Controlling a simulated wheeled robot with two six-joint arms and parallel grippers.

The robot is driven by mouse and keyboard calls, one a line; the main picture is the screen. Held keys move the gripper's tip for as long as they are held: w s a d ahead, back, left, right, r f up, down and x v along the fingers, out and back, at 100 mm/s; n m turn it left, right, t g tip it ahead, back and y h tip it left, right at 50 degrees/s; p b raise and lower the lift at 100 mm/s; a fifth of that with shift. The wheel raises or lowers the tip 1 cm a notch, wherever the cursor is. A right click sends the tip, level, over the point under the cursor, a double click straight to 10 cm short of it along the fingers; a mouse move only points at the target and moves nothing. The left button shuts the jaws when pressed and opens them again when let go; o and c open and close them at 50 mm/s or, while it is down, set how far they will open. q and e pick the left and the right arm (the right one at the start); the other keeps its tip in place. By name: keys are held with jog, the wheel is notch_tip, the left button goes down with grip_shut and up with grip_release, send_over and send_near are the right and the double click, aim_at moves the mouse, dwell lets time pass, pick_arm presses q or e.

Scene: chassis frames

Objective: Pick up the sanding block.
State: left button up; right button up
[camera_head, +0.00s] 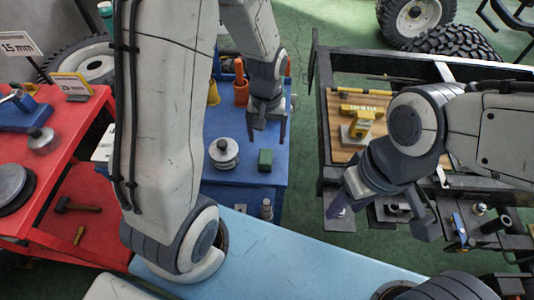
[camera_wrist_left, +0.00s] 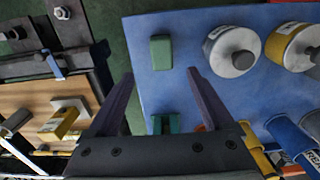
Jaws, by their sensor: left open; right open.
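A small green block (camera_head: 265,160), which looks like the sanding block, lies on the blue tabletop (camera_head: 240,195). In the left wrist view the green block (camera_wrist_left: 161,52) shows whole, just past the fingertips and lined up with the gap between them. My left gripper (camera_head: 267,137) is open and empty, pointing down above the table behind the block. Its two spread fingers show in the left wrist view (camera_wrist_left: 161,74). My right gripper (camera_head: 382,217) is open and empty over the near edge of the dark metal frame.
A round metal-topped canister (camera_head: 223,153) stands left of the block; it also shows in the left wrist view (camera_wrist_left: 232,52). Orange and yellow containers (camera_head: 240,92) stand behind. A yellow tool (camera_head: 361,123) lies on the wooden board at right. A red bench (camera_head: 60,130) stands at left.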

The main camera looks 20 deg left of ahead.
aim_at(266, 156)
pick_arm(q)
notch_tip(266, 156, down, 10)
jog(key=shift+s+a+f, duration=0.1)
jog(key=shift+a+f, duration=0.05)
jog(key=shift+f, duration=0.1)
dwell(0.4)
grip_shut()
